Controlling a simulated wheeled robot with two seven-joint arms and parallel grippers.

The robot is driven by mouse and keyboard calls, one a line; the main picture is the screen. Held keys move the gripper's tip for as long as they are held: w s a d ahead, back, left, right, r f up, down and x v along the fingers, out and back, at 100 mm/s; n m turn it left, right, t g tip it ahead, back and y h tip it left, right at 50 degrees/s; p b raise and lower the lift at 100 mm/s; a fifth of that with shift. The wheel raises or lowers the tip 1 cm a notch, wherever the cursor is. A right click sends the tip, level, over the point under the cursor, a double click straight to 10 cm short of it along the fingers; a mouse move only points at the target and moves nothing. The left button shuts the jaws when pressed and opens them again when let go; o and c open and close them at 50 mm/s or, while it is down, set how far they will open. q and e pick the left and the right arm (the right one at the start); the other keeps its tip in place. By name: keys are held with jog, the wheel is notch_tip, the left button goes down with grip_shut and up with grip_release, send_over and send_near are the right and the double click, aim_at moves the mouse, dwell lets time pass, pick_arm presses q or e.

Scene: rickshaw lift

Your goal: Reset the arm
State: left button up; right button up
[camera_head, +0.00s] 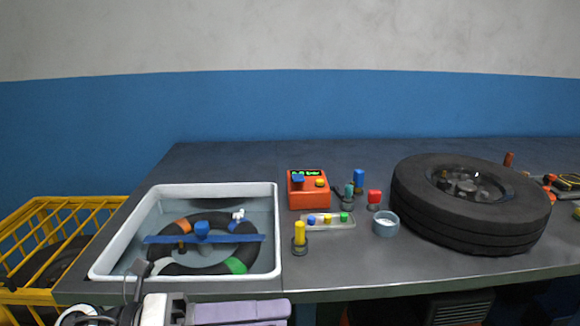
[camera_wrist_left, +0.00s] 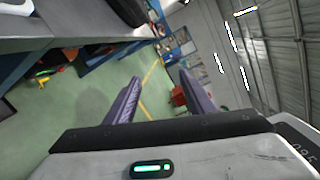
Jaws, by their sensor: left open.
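My left gripper (camera_head: 242,312) shows at the bottom edge of the head view, in front of and below the table's front edge. Its purple fingers reach toward the right. In the left wrist view the gripper (camera_wrist_left: 154,86) is open, with its two purple fingers apart and nothing between them. Beyond them are the green floor and a grey corrugated wall. My right gripper is in neither view.
On the dark table (camera_head: 330,270) stand a white water tray (camera_head: 272,262) holding a ring-shaped tube, an orange box (camera_head: 305,192), small coloured parts and a large black tyre (camera_head: 465,225). A yellow crate (camera_head: 35,215) stands left of the table.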

pick_arm(q)
jog(key=w+a+f+n+t+y, duration=0.3)
jog(key=a+f+n+t+y, duration=0.25)
jog(key=n, duration=0.75)
jog(key=w+a+f+n+t+y, duration=0.2)
jog(key=a+f+n+t+y, duration=0.15)
jog(key=f+n+t, duration=0.65)
jog(key=s+a+f+n+g+y, duration=0.3)
jog(key=s+f+n+g, duration=0.6)
jog(key=f, duration=1.1)
jog(key=s+n+y, duration=0.2)
jog(key=s+n, duration=0.2)
jog(key=s, duration=0.3)
jog(key=shift+s+a+f+g+y, duration=0.15)
jog(key=shift+s+g+y, duration=0.2)
jog(key=shift+s+y, duration=0.05)
